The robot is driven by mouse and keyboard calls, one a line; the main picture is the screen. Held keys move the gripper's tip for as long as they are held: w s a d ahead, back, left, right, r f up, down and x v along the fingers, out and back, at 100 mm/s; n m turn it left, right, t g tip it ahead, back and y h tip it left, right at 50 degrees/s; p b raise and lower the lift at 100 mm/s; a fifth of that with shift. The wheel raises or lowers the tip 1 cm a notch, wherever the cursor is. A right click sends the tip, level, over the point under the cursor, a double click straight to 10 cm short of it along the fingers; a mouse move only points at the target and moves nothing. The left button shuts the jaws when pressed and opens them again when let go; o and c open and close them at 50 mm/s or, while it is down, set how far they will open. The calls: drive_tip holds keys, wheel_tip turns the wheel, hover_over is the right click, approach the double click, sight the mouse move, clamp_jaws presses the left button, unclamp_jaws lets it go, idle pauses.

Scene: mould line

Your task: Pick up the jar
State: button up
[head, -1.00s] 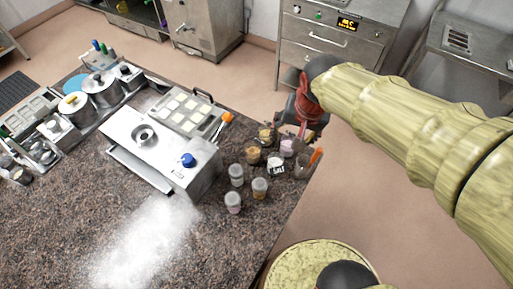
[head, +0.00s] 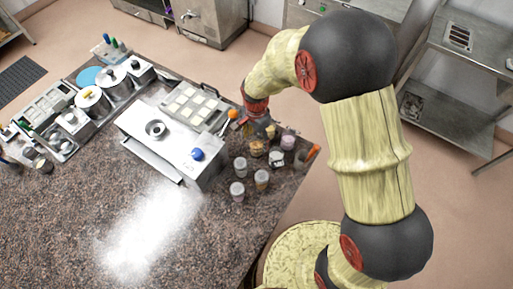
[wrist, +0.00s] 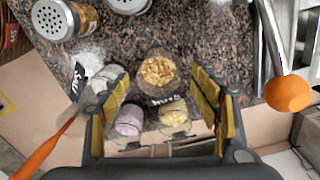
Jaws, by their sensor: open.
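Several glass jars stand close together at the table's right edge. In the wrist view, a jar of golden nut-like pieces (wrist: 158,72) with a dark label is between and just beyond my fingertips. It also shows in the head view (head: 257,148). A jar of pale yellow pieces (wrist: 174,116) and a jar of pinkish-purple contents (wrist: 129,120) are nearer the palm. A jar with white contents and a black label (wrist: 97,78) is by the left finger. My gripper (wrist: 160,88) is open and empty above the jars. In the head view, my gripper (head: 262,126) partly hides them.
Shakers with perforated metal lids (wrist: 55,17) stand near the jars. A container with an orange-handled tool (head: 308,158) is at the right edge. A steel machine (head: 170,150) is left of the jars. Flour (head: 150,235) covers part of the open front tabletop.

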sight(257, 146)
wheel_tip(257, 146, down, 6)
drive_tip(key=shift+d+r, duration=0.1)
drive_tip(key=shift+r, duration=0.05)
drive_tip(key=shift+c, duration=1.4)
drive_tip(key=c, duration=1)
